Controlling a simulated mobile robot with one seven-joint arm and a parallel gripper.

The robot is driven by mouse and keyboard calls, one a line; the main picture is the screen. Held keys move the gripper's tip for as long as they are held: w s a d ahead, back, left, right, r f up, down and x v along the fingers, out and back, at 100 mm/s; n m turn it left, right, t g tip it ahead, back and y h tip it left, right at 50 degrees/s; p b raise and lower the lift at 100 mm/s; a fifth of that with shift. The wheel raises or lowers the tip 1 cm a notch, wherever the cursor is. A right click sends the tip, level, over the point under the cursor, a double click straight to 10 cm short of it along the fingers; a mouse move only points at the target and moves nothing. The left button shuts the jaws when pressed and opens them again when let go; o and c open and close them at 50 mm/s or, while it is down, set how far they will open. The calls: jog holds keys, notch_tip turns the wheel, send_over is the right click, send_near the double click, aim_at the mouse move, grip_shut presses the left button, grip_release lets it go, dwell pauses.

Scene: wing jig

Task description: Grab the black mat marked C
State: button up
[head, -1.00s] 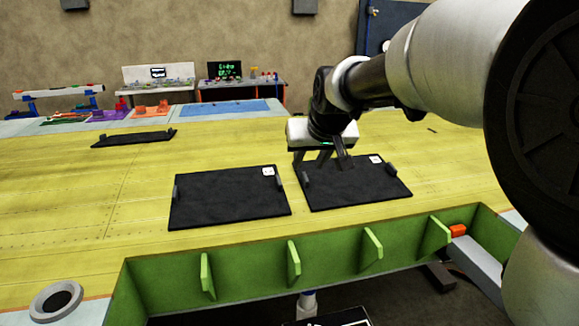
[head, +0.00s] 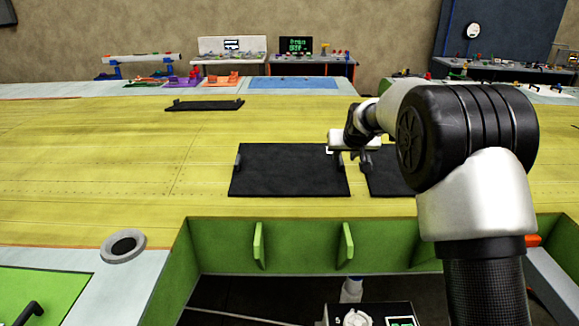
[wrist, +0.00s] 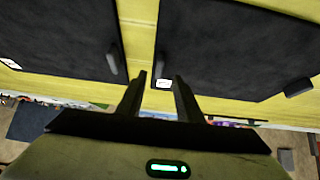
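Two black mats lie side by side on the yellow wing surface. The left mat (head: 290,172) is in full view except its far right corner; the right mat (head: 388,178) is largely hidden behind my arm. A third black mat (head: 205,105) lies farther back. My gripper (head: 364,166) is above the gap between the two near mats, open and empty. In the wrist view, the open fingers (wrist: 162,84) are beside one mat's (wrist: 230,45) white corner label; the other mat (wrist: 60,40) is at left. I cannot read a letter on any label.
Each near mat has small raised black blocks at its side edges. Green ribbed framing (head: 300,245) edges the wing's front. A grey ring (head: 123,245) is at front left. Workbenches (head: 310,65) stand behind. Yellow surface left of the mats is clear.

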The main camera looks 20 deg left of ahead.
aim_at(341, 158)
jog(key=shift+w+r+p+x, duration=0.1)
jog(key=shift+p+x, duration=0.25)
jog(key=shift+x, duration=1.05)
jog(key=shift+w+r+p+x, duration=0.15)
jog(key=shift+p+x, duration=0.15)
jog(key=shift+x, duration=1.15)
jog(key=shift+r, duration=0.1)
grip_shut()
